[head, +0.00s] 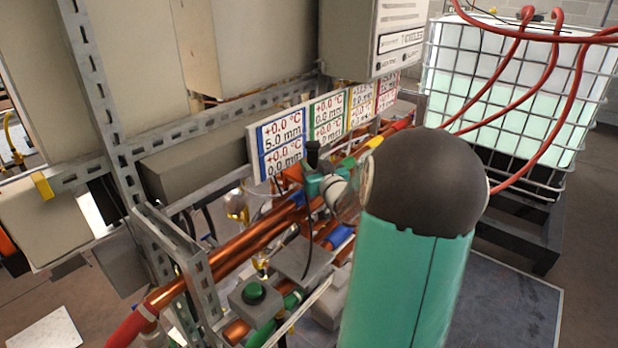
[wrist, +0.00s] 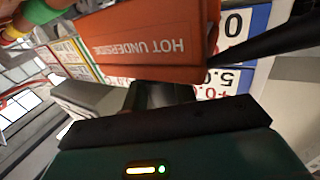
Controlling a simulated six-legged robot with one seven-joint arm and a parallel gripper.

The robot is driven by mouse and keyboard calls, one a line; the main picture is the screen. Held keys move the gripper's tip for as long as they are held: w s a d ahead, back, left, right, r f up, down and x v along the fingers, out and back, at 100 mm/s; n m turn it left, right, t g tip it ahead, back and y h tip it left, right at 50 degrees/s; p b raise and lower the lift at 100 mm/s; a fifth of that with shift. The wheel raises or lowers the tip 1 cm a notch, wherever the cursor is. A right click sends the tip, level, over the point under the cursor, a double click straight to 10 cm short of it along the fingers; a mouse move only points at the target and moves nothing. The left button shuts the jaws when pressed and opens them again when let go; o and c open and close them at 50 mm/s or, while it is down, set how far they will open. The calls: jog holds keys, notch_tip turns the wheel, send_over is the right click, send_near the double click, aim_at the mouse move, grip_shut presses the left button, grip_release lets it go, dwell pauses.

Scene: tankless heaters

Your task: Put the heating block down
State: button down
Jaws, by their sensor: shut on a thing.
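The heating block (wrist: 140,48) is orange and carries the words "HOT UNDERSIDE", upside down in the wrist view. It fills the upper middle of that view, and its underside is hidden. In the head view only a small orange part of it (head: 292,171) shows, in front of the display panel and above the copper pipes. My gripper (wrist: 165,94) is shut on the block; its dark fingers meet the block's lower edge in the wrist view. In the head view my arm hides much of the gripper. I cannot tell whether the block touches a pipe.
A display panel (head: 283,143) with temperature and millimetre readings stands just behind the block. Copper pipes (head: 235,250) run below, beside a metal frame (head: 110,120). A caged liquid tank (head: 500,95) with red hoses stands at right.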

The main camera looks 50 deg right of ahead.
jog(key=shift+w+a+f, duration=0.1)
jog(key=shift+w+f, duration=0.1)
jog(key=shift+w, duration=0.1)
jog(key=shift+w+a+f, duration=0.1)
jog(key=shift+f, duration=0.8)
jog(key=shift+w+a+f, duration=0.1)
jog(key=shift+f, duration=0.8)
jog(key=shift+f, duration=0.1)
jog(key=c, duration=1.1)
grip_release()
